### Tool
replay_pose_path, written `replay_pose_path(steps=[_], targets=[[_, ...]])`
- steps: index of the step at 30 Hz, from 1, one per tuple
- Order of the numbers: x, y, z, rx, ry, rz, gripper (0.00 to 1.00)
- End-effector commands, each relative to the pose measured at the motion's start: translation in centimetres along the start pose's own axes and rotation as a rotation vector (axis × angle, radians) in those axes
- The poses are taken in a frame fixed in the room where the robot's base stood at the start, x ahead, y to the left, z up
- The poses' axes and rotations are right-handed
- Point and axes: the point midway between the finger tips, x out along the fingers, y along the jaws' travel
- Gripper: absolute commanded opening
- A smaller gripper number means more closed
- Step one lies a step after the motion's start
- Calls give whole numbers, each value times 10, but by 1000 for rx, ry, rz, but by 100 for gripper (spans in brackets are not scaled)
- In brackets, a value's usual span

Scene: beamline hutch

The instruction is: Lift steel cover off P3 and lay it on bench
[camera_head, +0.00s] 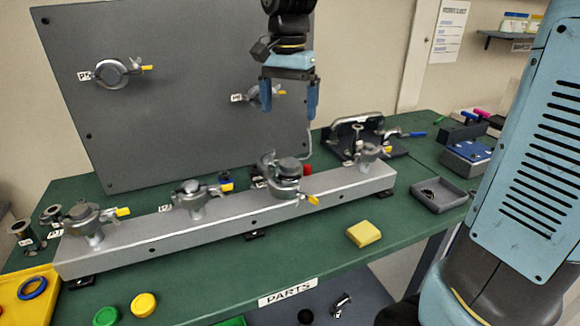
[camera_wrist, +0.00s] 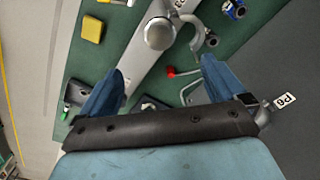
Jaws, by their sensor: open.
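P3 is the third port from the left on the long grey rail (camera_head: 235,216). Its round steel cover (camera_head: 289,166) sits on top of the port, and it shows in the wrist view as a grey disc (camera_wrist: 159,33). A curved clamp arm (camera_wrist: 192,36) stands swung out beside the cover; its yellow handle (camera_head: 313,200) is at the front. My gripper (camera_head: 289,97) points down above P3, open and empty, clear of the cover. In the wrist view the cover lies ahead of the space between my fingertips (camera_wrist: 163,68). The bench (camera_head: 215,277) is green.
Clamped ports stand on the rail either side of P3. A grey upright panel (camera_head: 180,135) with more ports is behind. On the bench are a yellow block (camera_head: 363,233), a grey tray (camera_head: 440,194) and yellow and green caps (camera_head: 143,304). Bare bench lies in front of the rail.

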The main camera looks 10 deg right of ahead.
Motion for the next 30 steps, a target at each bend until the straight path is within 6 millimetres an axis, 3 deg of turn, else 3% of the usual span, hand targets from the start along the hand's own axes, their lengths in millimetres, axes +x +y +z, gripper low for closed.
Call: replay_pose_path(steps=[12,22,30], targets=[[66,0,0,0,-2,2,98],[88,0,-1,0,-1,1,98],[124,0,-3,-1,-2,3,98]])
